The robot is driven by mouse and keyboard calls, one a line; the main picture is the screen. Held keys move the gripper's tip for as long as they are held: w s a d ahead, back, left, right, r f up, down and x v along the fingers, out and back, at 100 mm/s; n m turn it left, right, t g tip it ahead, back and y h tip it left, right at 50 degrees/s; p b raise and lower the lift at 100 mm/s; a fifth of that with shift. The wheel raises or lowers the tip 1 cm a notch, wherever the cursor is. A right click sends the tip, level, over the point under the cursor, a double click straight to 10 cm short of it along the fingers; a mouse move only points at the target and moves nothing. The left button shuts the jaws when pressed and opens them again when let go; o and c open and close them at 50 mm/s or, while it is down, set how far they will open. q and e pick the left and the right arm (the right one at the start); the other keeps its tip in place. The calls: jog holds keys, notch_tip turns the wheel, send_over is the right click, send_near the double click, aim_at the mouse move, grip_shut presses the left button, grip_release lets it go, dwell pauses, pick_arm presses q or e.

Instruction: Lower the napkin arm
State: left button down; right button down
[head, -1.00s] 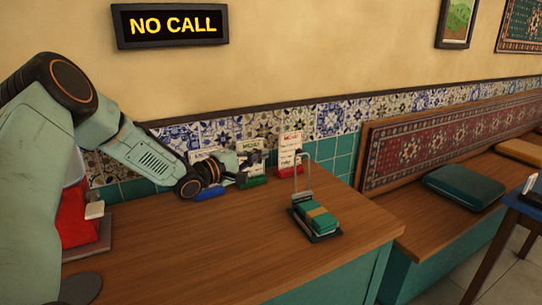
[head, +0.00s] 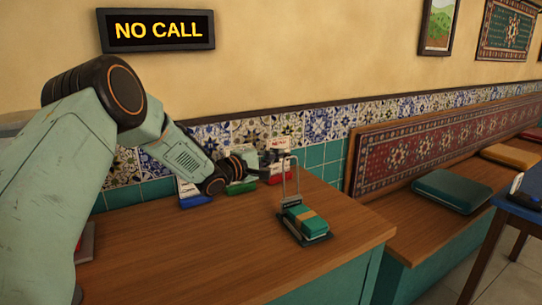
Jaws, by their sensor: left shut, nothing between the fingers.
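The napkin holder (head: 318,239) stands on the wooden counter, holding a stack of green napkins (head: 299,215) with a tan band. Its wire napkin arm (head: 298,183) stands raised, nearly upright, at the back of the holder. My left gripper (head: 274,160) is shut and empty. In the picture it is just left of the top of the napkin arm. I cannot tell whether it touches the wire. My right gripper is out of view.
Menu cards in a blue stand (head: 194,202), a green stand (head: 242,187) and a red stand (head: 279,146) line the tiled wall behind my gripper. The counter (head: 190,255) is clear in front. A cushioned bench (head: 400,205) lies to the right.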

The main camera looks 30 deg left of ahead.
pick_arm(q)
jog(key=shift+s+d, duration=0.25)
jog(key=shift+d, duration=0.25)
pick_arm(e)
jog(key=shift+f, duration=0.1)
pick_arm(q)
jog(key=shift+s, duration=0.1)
